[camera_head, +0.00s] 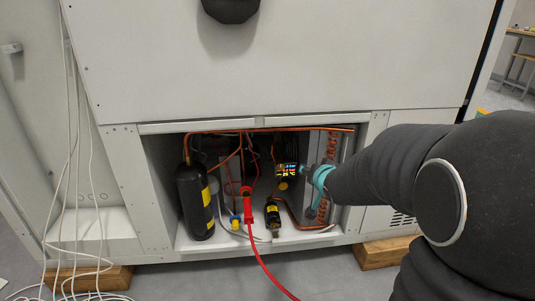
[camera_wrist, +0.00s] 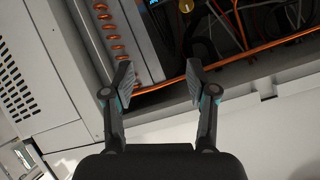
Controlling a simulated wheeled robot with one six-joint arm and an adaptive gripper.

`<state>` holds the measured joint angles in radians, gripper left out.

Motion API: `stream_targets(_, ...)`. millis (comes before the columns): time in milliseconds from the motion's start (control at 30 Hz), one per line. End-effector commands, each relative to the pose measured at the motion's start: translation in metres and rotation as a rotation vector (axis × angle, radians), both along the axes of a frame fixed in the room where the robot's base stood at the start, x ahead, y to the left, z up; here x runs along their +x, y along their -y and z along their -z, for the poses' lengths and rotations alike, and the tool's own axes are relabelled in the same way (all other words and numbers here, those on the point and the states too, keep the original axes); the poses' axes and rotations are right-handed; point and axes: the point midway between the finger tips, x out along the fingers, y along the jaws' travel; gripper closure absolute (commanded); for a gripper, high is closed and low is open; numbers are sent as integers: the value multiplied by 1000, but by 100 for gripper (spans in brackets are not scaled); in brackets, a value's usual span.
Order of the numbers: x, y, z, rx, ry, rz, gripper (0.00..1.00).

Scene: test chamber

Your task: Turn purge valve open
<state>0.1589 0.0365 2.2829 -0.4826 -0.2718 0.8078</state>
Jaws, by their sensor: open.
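No part is clearly marked as the purge valve, so I cannot tell which one it is. Inside the open compartment, a small yellow round part (camera_head: 283,186) sits below a dark unit with a coloured display (camera_head: 287,170). A gold knob-like part (camera_wrist: 185,6) shows at the top edge of the wrist view. My gripper (camera_wrist: 158,82) is open and empty, at the compartment's right side near the copper coil (camera_wrist: 112,30). Its fingers are largely hidden in the head view.
A black cylinder (camera_head: 195,200) with a yellow label stands at the compartment's left. A smaller black canister (camera_head: 272,213) stands near the middle. A copper pipe (camera_wrist: 250,50) crosses the compartment's top, behind my fingers. White cables (camera_head: 70,190) hang at the left.

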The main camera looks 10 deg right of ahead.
Motion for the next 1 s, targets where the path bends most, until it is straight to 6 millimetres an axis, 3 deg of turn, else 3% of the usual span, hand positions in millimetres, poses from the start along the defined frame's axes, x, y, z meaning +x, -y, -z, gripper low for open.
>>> stream_targets(100,34,-3,24,110,61,-31,43)
stream_targets(200,55,-8,41,207,107,-63,43)
stream_targets(400,74,-18,65,359,156,-118,43)
stream_targets(667,86,-24,74,415,171,-139,43)
stream_targets(1000,138,-41,89,413,170,-141,43)
